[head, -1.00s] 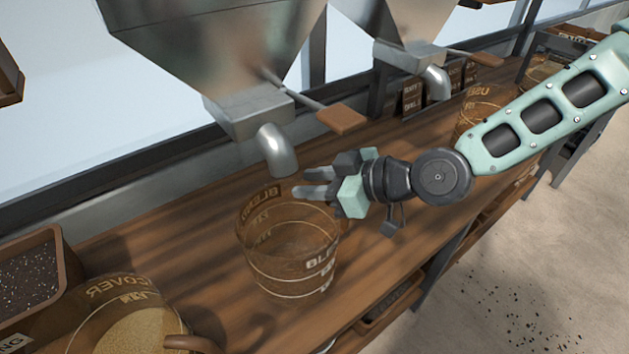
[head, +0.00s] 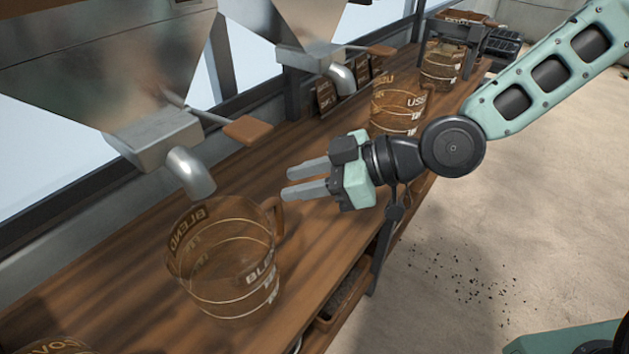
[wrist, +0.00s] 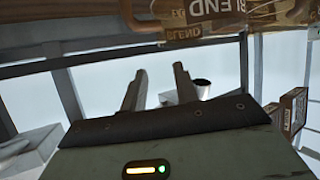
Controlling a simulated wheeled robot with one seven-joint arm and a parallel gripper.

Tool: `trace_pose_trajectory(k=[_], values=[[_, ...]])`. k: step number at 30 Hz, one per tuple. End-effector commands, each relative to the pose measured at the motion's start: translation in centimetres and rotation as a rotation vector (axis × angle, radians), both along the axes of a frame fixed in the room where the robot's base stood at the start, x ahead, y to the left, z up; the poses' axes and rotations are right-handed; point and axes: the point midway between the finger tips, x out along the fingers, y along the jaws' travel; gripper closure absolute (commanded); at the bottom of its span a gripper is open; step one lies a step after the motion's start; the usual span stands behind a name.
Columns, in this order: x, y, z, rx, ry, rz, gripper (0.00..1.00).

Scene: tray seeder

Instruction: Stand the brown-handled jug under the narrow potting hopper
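The clear jug (head: 222,262) lettered BLEND stands upright on the wooden bench, its brown handle (head: 276,217) towards my gripper. The near hopper's (head: 100,60) bent spout (head: 192,172) hangs just above and behind the jug's rim; I cannot tell whether it is centred over it. A second hopper (head: 312,25) with its own spout (head: 342,78) stands farther along; I cannot tell which is the narrow one. My gripper (head: 287,182) is open and empty, right of the handle and apart from it. In the wrist view the jug (wrist: 235,18) shows along the top, beyond the parted fingers (wrist: 158,85).
Another clear jug (head: 397,108) stands farther along the bench, and one more (head: 440,68) beyond it. A brown-tipped lever (head: 247,130) sticks out from the near hopper. Part of a jug (head: 55,347) shows at bottom left. The bench (head: 330,228) is clear right of the BLEND jug.

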Motion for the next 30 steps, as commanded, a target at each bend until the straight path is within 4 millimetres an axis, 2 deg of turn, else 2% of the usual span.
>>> trace_pose_trajectory(k=[6, 8, 11, 15, 17, 20, 24, 30], values=[[-0.2, -0.1, -0.2, -0.013, 0.005, 0.003, 0.70], [-0.7, -0.2, -0.9, -0.053, 0.022, 0.009, 0.70], [-2.3, -0.8, -3.4, -0.196, 0.087, 0.015, 0.70], [-5.1, -3.8, -7.0, -0.506, 0.217, -0.037, 0.70], [-6.1, -5.5, -7.5, -0.628, 0.269, -0.095, 0.70], [-7.6, -8.3, -6.9, -0.788, 0.348, -0.220, 0.70], [-10.1, -11.1, -4.2, -0.906, 0.455, -0.412, 0.70], [-13.5, -12.8, -0.7, -0.931, 0.593, -0.584, 0.70]])
